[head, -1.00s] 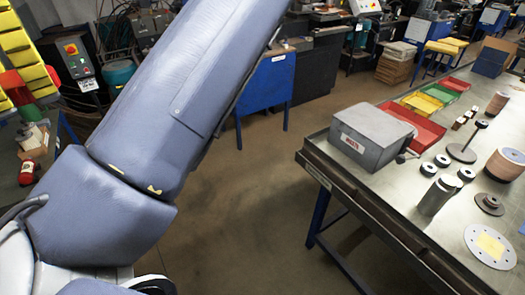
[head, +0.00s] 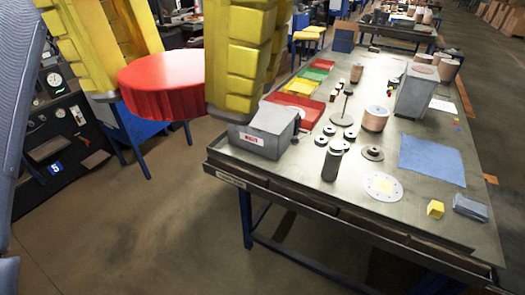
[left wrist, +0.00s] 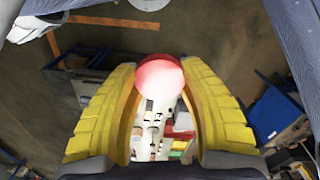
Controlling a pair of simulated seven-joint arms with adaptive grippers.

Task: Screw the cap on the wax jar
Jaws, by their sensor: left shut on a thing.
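My left gripper (head: 168,98) is at the upper left of the head view, its yellow ribbed fingers shut on the sides of a round red cap (head: 160,82). The cap has a flat top and ribbed side and is held level in the air, left of the workbench. In the left wrist view, the cap (left wrist: 160,75) sits between the tips of the yellow fingers, partly washed out by light. I cannot tell which thing is the wax jar; a dark grey cylinder (head: 331,166) stands near the bench's front edge. My right gripper is not in view.
The metal workbench (head: 300,180) holds a grey box (head: 262,131) at its near left corner, coloured trays (head: 318,73), black rings, a copper-coloured roll (head: 375,119), a perforated disc (head: 383,187), a blue cloth (head: 432,159) and a yellow block (head: 435,209). Floor in front is clear.

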